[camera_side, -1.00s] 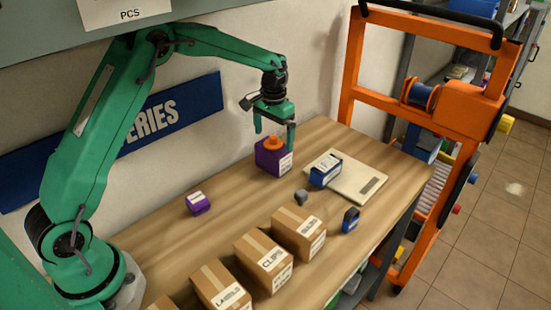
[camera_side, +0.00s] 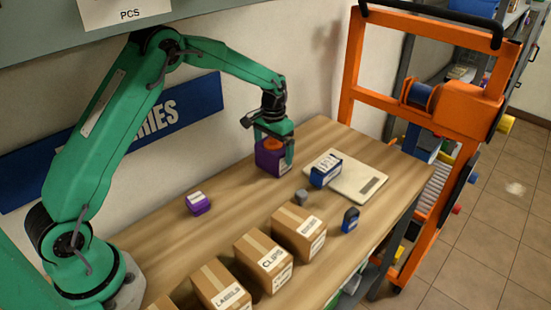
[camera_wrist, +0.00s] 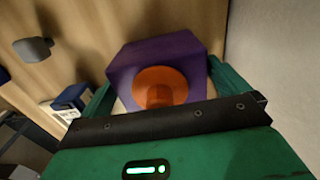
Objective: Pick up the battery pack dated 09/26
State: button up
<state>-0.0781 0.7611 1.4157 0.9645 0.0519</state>
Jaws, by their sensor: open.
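A large purple pack (camera_side: 269,163) with an orange knob (camera_side: 272,144) on top stands upright on the bench. In the wrist view, the purple pack (camera_wrist: 155,52) and its orange knob (camera_wrist: 160,86) are between my fingers. My gripper (camera_side: 273,151) is open, pointing down around the pack's upper part; I cannot tell whether the fingers touch it. A small purple pack (camera_side: 198,204) lies to the left. One blue pack (camera_side: 325,170) rests on a flat scale (camera_side: 362,184), and another blue pack (camera_side: 350,219) stands nearer the front edge. The dates are too small to read.
Several cardboard boxes (camera_side: 262,258) line the front of the bench (camera_side: 225,232). A small grey object (camera_side: 301,196) lies before the scale. An orange cart frame (camera_side: 405,170) stands beyond the right end. The wall is close behind the large purple pack.

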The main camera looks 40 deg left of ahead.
jog(key=c, duration=1.3)
jog(key=shift+r, duration=0.1)
jog(key=shift+r, duration=0.1)
jog(key=shift+r, duration=0.8)
notch_tip(320, 180, up, 2)
jog(key=shift+w+r, duration=0.1)
jog(key=s+d+r, duration=0.5)
jog(key=d+r, duration=0.2)
jog(key=d, duration=0.3)
jog(key=shift+s+d, duration=0.15)
jog(key=shift+d, duration=0.1)
